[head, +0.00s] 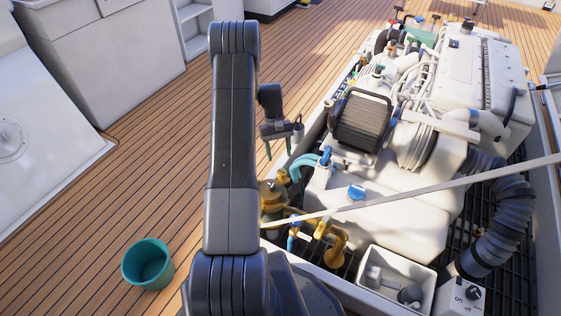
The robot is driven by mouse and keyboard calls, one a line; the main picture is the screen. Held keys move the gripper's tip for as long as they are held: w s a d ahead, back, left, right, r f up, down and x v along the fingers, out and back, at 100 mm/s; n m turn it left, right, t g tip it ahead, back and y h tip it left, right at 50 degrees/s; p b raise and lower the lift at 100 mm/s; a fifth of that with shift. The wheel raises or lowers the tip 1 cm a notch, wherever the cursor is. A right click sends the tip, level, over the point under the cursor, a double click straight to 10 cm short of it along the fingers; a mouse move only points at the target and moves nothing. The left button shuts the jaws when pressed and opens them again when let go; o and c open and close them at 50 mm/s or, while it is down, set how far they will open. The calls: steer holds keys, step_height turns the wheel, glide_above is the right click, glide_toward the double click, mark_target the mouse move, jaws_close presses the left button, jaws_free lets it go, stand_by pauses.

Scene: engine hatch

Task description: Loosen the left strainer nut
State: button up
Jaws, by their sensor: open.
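My gripper (279,151) hangs from my dark arm near the middle of the head view, with its teal-tipped fingers apart and nothing visible between them. It is above and behind a brass fitting (271,193) that looks like the strainer, at the near left corner of the engine hatch. My upright arm hides the left part of this fitting. The nuts on it are too small and too covered to tell apart, so I cannot make out the left strainer nut. The gripper appears apart from the fitting.
A white engine (385,205) fills the hatch. A brass pipe (335,245), a blue-handled valve (293,236) and a teal hose (303,165) are close to the fitting. A pale bar (420,193) crosses the hatch. A white tool bin (397,262) is at front right. A teal bucket (147,264) stands on open deck.

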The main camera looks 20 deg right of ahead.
mark_target(282, 171)
steer(key=p+v, duration=0.1)
steer(key=v, duration=0.6)
steer(key=shift+f, duration=0.15)
steer(key=b+x, duration=0.3)
steer(key=x, duration=1)
steer(key=shift+s+f, duration=0.2)
steer(key=shift+f, duration=0.05)
